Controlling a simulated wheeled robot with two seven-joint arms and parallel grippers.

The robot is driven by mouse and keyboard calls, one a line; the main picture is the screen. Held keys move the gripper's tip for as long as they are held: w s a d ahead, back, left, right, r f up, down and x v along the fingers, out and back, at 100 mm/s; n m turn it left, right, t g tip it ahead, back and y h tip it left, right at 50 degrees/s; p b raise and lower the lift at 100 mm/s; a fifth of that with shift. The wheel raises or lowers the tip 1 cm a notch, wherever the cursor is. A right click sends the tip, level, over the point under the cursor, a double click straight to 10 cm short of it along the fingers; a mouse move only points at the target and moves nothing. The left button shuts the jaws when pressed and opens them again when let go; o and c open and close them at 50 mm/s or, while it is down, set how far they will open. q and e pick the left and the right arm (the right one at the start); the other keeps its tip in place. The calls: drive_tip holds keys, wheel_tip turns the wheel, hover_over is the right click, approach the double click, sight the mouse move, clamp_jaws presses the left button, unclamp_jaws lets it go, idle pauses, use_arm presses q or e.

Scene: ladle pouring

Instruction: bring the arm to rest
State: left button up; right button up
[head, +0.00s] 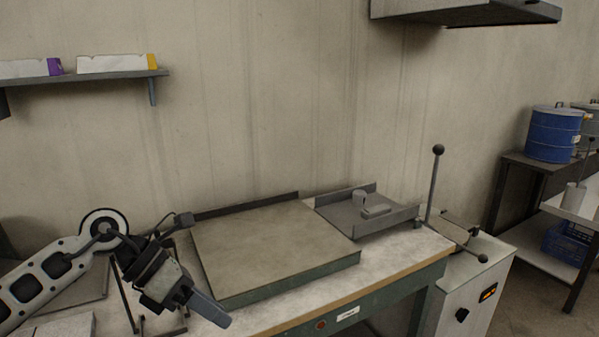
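My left arm comes in from the lower left, over the left end of the workbench (312,312). My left gripper (208,307) points down and to the right, in front of the left front corner of a flat green-sided slab (275,240) on the bench. Its fingers overlap in this view, so I cannot tell whether they are open or shut. No held object shows at the fingertips. My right gripper is not in view. I cannot make out a ladle.
An upright lever with a black knob (438,150) rises at the bench's right end. A white cabinet (470,300) stands beside it.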

use_arm(q)
drive_tip(key=s+d+f+n+h+b, duration=0.15)
drive_tip(key=s+d+n+h, duration=0.3)
drive_tip(key=d+h, duration=0.45)
drive_tip(key=a+f+n+t+y+b, duration=0.2)
drive_tip(key=f+n+t+y, duration=0.2)
drive_tip(key=n+t, duration=0.7)
drive_tip(key=a+f+n+t+y+b, duration=0.15)
drive_tip(key=f+n+t+y, duration=0.35)
drive_tip(key=n, duration=1.1)
drive_tip(key=s+a+f+n+g+y+b, duration=0.1)
drive_tip(key=s+a+f+n+g+y, duration=0.1)
drive_tip(key=s+f+n, duration=0.4)
drive_tip(key=s+a+f+n+g+y, duration=0.3)
drive_tip(key=s+f+n, duration=0.3)
drive_tip(key=f, duration=0.6)
drive_tip(key=shift+a+f+g+y+b, duration=0.15)
drive_tip(key=shift+f+g+y+b, duration=0.15)
drive_tip(key=shift+y+b, duration=0.1)
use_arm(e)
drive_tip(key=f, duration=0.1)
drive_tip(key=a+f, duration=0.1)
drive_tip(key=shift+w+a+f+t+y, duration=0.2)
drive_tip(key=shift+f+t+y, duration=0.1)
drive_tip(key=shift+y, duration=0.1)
use_arm(q)
drive_tip(key=shift+n, duration=0.25)
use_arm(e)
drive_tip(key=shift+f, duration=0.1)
